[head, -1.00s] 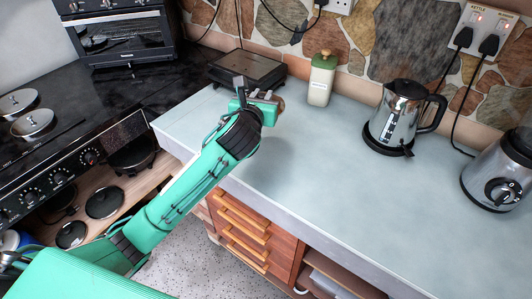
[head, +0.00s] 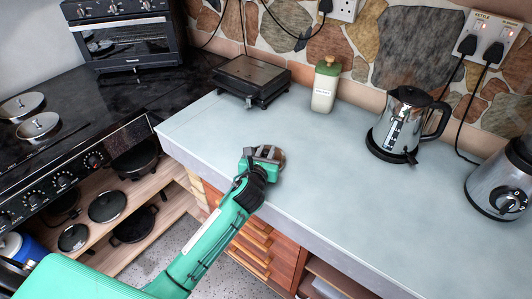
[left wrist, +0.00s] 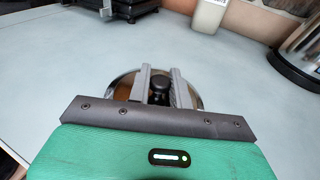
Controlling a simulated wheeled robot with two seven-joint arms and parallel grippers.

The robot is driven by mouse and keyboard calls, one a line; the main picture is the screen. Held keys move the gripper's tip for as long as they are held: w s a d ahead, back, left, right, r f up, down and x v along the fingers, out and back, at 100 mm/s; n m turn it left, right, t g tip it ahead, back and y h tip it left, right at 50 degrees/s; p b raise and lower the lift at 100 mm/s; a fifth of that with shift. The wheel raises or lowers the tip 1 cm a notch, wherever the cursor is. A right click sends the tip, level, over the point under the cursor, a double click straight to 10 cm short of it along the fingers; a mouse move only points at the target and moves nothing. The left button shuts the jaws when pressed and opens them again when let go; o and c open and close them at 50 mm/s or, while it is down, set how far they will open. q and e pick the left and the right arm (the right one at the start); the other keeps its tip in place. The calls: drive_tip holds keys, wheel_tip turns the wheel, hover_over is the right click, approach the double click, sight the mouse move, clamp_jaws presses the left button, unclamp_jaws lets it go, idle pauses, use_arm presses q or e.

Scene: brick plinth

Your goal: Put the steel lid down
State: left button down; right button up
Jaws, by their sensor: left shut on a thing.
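The steel lid (left wrist: 124,89) is a round, shiny disc with a black knob (left wrist: 160,88). My left gripper (left wrist: 160,84) is shut on the knob, one finger on each side. In the head view my left gripper (head: 265,154) is over the front left part of the grey counter (head: 330,170), and it hides most of the lid (head: 280,158). I cannot tell whether the lid touches the counter or is just above it. My right gripper is not in view.
A black grill (head: 250,78) and a cream jar (head: 326,86) stand at the back. A kettle (head: 402,122) and a blender (head: 500,182) stand to the right. Two pan lids (head: 38,126) lie on the stove at left. The middle counter is clear.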

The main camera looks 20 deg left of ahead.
use_arm(q)
drive_tip(key=shift+f, duration=0.2)
drive_tip(key=c, duration=1.3)
unclamp_jaws()
drive_tip(key=shift+r, duration=0.15)
drive_tip(key=s, duration=0.4)
drive_tip(key=s+r, duration=0.1)
drive_tip(key=s, duration=0.3)
drive_tip(key=s+b, duration=0.1)
drive_tip(key=s, duration=0.3)
drive_tip(key=shift+d+r, duration=0.25)
drive_tip(key=shift+r, duration=0.1)
